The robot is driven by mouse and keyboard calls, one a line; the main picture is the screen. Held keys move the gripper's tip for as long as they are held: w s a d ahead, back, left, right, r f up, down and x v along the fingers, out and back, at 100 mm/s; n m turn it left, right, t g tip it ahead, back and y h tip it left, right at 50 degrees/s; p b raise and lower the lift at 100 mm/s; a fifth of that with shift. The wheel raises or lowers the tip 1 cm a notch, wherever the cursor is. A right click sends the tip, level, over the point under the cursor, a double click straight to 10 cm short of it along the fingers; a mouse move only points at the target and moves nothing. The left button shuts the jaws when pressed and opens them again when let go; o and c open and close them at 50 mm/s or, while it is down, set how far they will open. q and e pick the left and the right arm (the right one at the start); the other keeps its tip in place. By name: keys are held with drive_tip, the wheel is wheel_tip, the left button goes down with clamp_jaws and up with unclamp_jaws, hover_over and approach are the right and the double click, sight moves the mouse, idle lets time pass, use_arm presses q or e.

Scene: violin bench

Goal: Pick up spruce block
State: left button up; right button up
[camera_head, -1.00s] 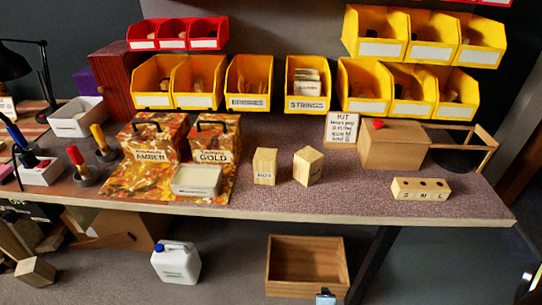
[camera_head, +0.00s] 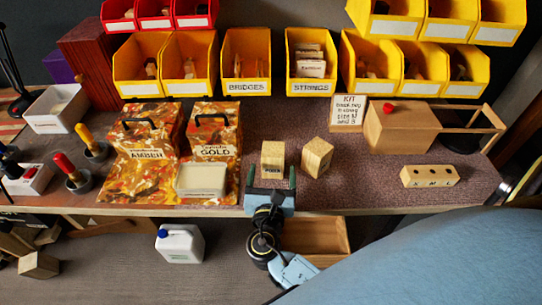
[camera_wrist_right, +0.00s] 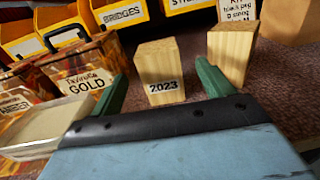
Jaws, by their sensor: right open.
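Two pale wooden blocks stand upright on the bench top; I cannot tell by name which is spruce. The left block (camera_head: 273,160) carries a label that reads 2023 in the right wrist view (camera_wrist_right: 159,66). The right block (camera_head: 316,157) is turned at an angle and also shows in the wrist view (camera_wrist_right: 232,52). My right gripper (camera_head: 271,180) is at the bench's front edge, open and empty. Its green fingers (camera_wrist_right: 161,80) point at the left block, one to either side of it, with the block just ahead. My left gripper is not in view.
Left of the blocks are a pale dish (camera_head: 201,180) and the AMBER (camera_head: 147,140) and GOLD (camera_head: 214,135) boxes. To the right are a wooden box (camera_head: 398,135) and a drilled block (camera_head: 429,176). Yellow bins (camera_head: 246,62) stand behind. A wooden crate (camera_head: 318,236) is below the bench.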

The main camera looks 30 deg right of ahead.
sight(274, 150)
drive_tip(key=x, duration=0.8)
drive_tip(key=shift+w+d+f+b, duration=0.15)
drive_tip(key=shift+w+b, duration=0.15)
drive_tip(key=shift+w, duration=0.05)
drive_tip(key=c, duration=1.1)
